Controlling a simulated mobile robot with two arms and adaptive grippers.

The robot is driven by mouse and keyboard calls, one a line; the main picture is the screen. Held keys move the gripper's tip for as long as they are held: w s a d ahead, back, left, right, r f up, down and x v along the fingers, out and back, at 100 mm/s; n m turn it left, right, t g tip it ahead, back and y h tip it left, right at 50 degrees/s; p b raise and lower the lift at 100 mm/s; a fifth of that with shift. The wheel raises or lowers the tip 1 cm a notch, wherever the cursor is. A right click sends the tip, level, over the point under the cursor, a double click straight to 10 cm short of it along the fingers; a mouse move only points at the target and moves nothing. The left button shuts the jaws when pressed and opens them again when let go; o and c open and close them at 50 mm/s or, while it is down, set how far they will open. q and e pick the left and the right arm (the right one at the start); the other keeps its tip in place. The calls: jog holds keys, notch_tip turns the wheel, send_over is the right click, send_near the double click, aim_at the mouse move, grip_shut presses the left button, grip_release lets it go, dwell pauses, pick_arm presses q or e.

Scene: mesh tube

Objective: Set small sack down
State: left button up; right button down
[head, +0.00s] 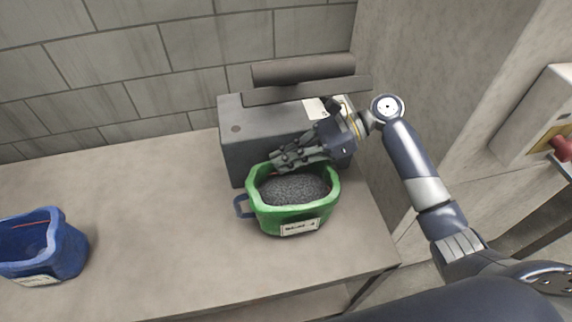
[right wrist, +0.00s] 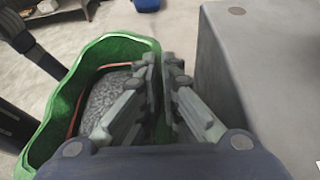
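The small sack (head: 290,215) is green and open-topped, with grey granular fill, a white label on its front and a blue loop at its left. It is upright over the table in the head view, in front of a grey box; I cannot tell whether its base touches the table. My right gripper (head: 277,163) is at the sack's back rim. In the right wrist view, the gripper (right wrist: 161,58) has one finger inside and one outside the green wall (right wrist: 110,45), closed on it. My left gripper is not in view.
The grey box (head: 240,150) with a dark bar on top (head: 303,69) stands close behind the sack. A blue sack (head: 65,250) stands at the table's left. The table (head: 160,215) is clear between the sacks. A wall panel with a red knob (head: 562,147) is at right.

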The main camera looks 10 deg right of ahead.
jog(key=shift+f, duration=1.2)
jog(key=c, duration=1.8)
grip_release()
jog(key=shift+f, duration=0.2)
jog(key=shift+d+r, duration=0.1)
jog(key=shift+r, duration=0.05)
jog(key=b+v, duration=0.1)
jog(key=v, duration=0.6)
jog(key=shift+d+r, duration=0.1)
jog(key=shift+d, duration=0.05)
